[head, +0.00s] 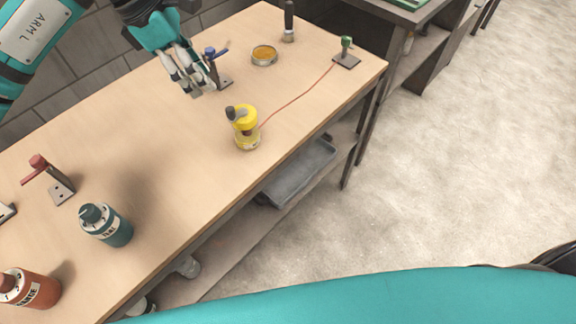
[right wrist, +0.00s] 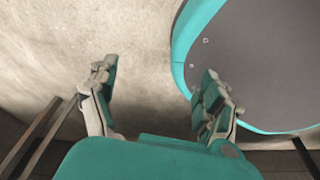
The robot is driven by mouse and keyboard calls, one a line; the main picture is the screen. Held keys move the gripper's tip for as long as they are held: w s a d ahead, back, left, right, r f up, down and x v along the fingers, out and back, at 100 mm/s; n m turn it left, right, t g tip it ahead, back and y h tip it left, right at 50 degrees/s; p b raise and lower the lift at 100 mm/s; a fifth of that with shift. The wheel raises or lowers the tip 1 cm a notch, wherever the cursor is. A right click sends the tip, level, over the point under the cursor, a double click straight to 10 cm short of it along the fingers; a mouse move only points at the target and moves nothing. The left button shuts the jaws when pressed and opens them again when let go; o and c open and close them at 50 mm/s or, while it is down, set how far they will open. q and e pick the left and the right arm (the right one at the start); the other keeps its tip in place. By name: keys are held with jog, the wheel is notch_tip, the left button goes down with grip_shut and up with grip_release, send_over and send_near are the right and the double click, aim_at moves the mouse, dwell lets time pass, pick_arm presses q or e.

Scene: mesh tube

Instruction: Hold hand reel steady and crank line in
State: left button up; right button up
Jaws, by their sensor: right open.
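The yellow hand reel (head: 243,128) stands on the wooden bench near its front edge, with a dark crank knob on its top left. A thin red line (head: 297,96) runs from it across the bench to a small post with a green top (head: 346,48). My left gripper (head: 200,90) hangs above the bench, behind and left of the reel and apart from it. Its fingers look spread, with nothing seen between them. My right gripper (right wrist: 160,78) is open and empty in the right wrist view, over the floor; the reel is not in that view.
A blue-handled clamp (head: 213,68) stands close beside my left gripper. A shallow round tin (head: 264,55) and a dark upright handle (head: 289,22) are at the back. A teal bottle (head: 105,225), an orange bottle (head: 28,288) and a red-handled clamp (head: 52,180) stand at left.

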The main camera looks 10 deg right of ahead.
jog(key=w+a+r+t+y, duration=0.1)
jog(key=w+a+r+t, duration=0.3)
jog(key=w+r, duration=0.7)
jog(key=n+t+y, duration=0.2)
jog(key=t+y, duration=0.4)
jog(key=t, duration=0.3)
send_near(252, 134)
jog(key=x, duration=1.2)
jog(key=shift+w, duration=0.1)
